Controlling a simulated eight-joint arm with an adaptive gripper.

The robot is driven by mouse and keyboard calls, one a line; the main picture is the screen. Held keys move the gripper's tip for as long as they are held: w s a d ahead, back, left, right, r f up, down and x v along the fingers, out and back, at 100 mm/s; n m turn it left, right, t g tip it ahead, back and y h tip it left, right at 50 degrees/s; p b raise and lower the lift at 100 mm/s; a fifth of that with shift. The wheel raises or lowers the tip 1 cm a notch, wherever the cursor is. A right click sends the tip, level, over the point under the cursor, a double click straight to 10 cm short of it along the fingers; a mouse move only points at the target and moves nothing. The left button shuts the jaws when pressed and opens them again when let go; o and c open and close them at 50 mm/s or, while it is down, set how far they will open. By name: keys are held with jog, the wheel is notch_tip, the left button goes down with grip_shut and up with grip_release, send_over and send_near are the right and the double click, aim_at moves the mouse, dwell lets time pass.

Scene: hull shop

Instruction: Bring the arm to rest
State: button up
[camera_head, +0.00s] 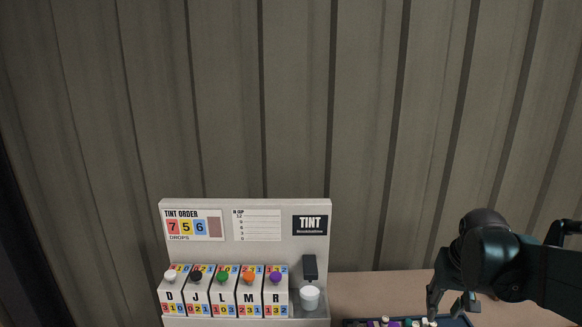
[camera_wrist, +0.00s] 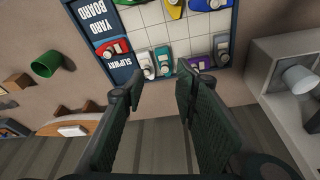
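My gripper (camera_wrist: 156,98) shows in the wrist view with its two dark fingers apart and nothing between them. In the head view my gripper (camera_head: 452,304) hangs at the lower right, fingertips pointing down, above a dark tray of small coloured pieces. In the wrist view this is the slipway yard board (camera_wrist: 97,22), a dark-framed grid with several toy boats on it. The fingertips lie just off the board's edge in that view; the height above the table cannot be told.
The tint machine (camera_head: 262,215) stands left of my gripper, with several coloured knobs and a white cup (camera_head: 309,297). In the wrist view a green cylinder (camera_wrist: 54,62) and wooden pieces (camera_wrist: 78,122) lie at the left. A corrugated wall (camera_head: 300,100) closes the back.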

jog(key=s+a+r+n+t, duration=0.1)
jog(key=s+a+t, duration=0.1)
jog(key=s+a, duration=0.4)
jog(key=s+a+r+n+t+y, duration=0.1)
jog(key=s+a, duration=0.4)
jog(key=a, duration=0.6)
jog(key=shift+s+a+r+n+t, duration=0.3)
jog(key=shift+s+n+t, duration=0.15)
jog(key=shift+t, duration=0.25)
jog(key=shift+f, duration=0.15)
notch_tip(320, 180, down, 11)
jog(key=b, duration=1.1)
jog(key=shift+r, duration=0.2)
notch_tip(320, 180, up, 4)
jog(key=p, duration=0.4)
dwell(0.8)
